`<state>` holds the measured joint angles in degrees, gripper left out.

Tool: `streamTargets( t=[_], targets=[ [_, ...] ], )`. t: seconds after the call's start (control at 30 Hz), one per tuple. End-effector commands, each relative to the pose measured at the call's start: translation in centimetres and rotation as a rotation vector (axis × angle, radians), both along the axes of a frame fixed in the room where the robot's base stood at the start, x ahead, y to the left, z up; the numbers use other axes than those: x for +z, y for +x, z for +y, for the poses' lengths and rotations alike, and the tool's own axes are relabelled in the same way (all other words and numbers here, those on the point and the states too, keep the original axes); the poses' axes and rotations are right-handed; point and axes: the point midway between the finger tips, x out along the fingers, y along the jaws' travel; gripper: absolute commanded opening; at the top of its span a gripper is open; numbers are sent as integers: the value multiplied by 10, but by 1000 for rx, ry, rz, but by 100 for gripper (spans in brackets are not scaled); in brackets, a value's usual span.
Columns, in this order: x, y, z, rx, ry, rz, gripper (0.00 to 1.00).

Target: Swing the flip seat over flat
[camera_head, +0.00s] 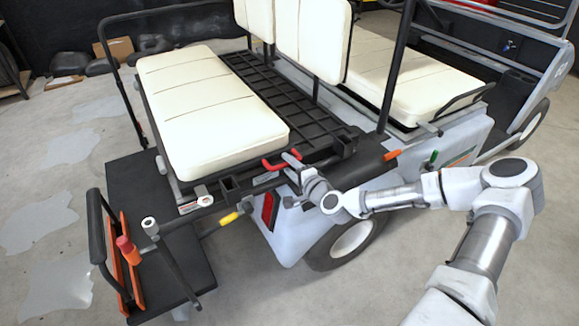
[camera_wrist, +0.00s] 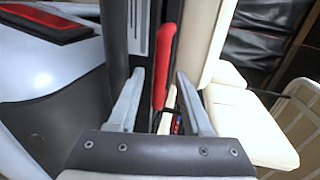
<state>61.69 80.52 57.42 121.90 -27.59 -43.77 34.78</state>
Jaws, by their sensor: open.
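The flip seat (camera_head: 205,105) is a cream cushion on a black frame at the cart's rear. It lies cushion-up and looks flat, behind the upright cream backrests. A red handle (camera_head: 281,162) sticks out at the seat's near right corner. My gripper (camera_head: 292,160) is at this handle. In the wrist view the red handle (camera_wrist: 165,65) lies between the two open fingers of my gripper (camera_wrist: 158,85), with visible gaps, so it is not gripped. The handle's lower end is partly hidden by the gripper.
A black roof post (camera_head: 398,65) rises near my arm. The floor at left is mostly clear.

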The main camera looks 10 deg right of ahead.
Motion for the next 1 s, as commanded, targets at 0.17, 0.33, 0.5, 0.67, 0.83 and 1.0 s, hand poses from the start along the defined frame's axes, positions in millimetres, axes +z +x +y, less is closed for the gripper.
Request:
streamTargets(
  t=[0.17, 0.33, 0.5, 0.67, 0.83, 1.0],
  targets=[
    [0, 0, 0, 0, 0, 0, 24],
    [0, 0, 0, 0, 0, 0, 0],
    [0, 0, 0, 0, 0, 0, 0],
    [0, 0, 0, 0, -1, 0, 0],
    [0, -1, 0, 0, -1, 1, 0],
    [0, -1, 0, 0, -1, 1, 0]
  ],
)
